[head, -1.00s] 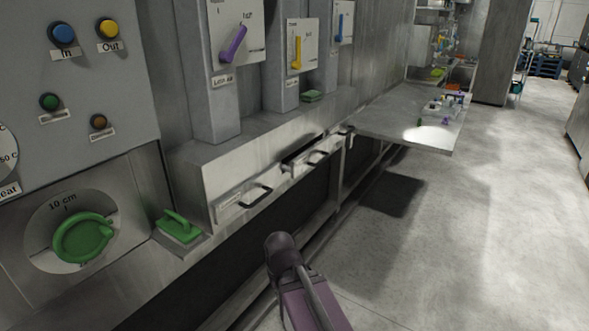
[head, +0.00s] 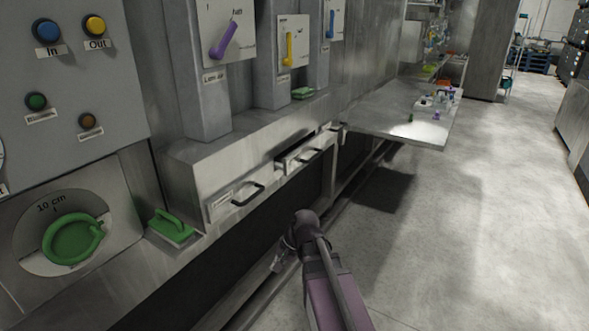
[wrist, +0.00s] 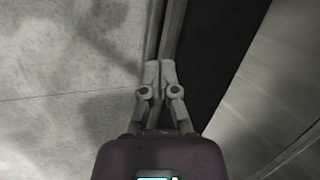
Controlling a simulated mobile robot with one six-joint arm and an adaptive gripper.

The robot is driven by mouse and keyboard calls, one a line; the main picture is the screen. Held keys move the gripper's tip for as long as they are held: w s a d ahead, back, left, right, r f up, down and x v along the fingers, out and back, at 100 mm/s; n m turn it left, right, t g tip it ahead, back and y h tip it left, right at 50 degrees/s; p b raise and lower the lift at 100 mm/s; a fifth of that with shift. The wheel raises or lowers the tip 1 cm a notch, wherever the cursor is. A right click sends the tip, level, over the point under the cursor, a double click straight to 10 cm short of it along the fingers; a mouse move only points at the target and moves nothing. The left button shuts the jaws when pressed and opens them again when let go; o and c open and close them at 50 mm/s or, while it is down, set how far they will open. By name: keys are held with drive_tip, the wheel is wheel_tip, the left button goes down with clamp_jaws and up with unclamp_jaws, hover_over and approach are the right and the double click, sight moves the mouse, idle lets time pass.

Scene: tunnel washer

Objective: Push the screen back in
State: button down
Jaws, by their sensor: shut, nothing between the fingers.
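Screens with black handles sit in the long steel housing in the head view. The middle screen (head: 296,163) appears to stand out a little, with a dark gap above its front. The near screen (head: 225,204) looks closer to flush. A third handle shows farther along, too small to judge. My gripper (head: 277,265) is low in front of the housing, below the screens and apart from them. In the wrist view, my gripper (wrist: 159,72) has its fingers together with nothing between them, above the floor and a dark edge.
A steel shelf (head: 395,122) with small items juts out beyond the screens. A green-handled block (head: 171,228) sits on the ledge at left, beside a green dial (head: 72,238). Open floor (head: 480,230) lies to the right. A rail runs low along the machine.

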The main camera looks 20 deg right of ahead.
drive_tip(key=w+d+r+m+t+y, duration=0.3)
drive_tip(key=w+d+r+m, duration=0.15)
drive_tip(key=w+m, duration=0.2)
drive_tip(key=m+t+y, duration=0.3)
drive_tip(key=m+t, duration=0.6)
drive_tip(key=m, duration=0.6)
approach(290, 166)
drive_tip(key=v, duration=0.6)
drive_tip(key=shift+s+f, duration=0.1)
drive_tip(key=shift+f, duration=0.1)
drive_tip(key=x, duration=1.4)
drive_tip(key=shift+r, duration=0.15)
drive_tip(key=shift+d, duration=0.15)
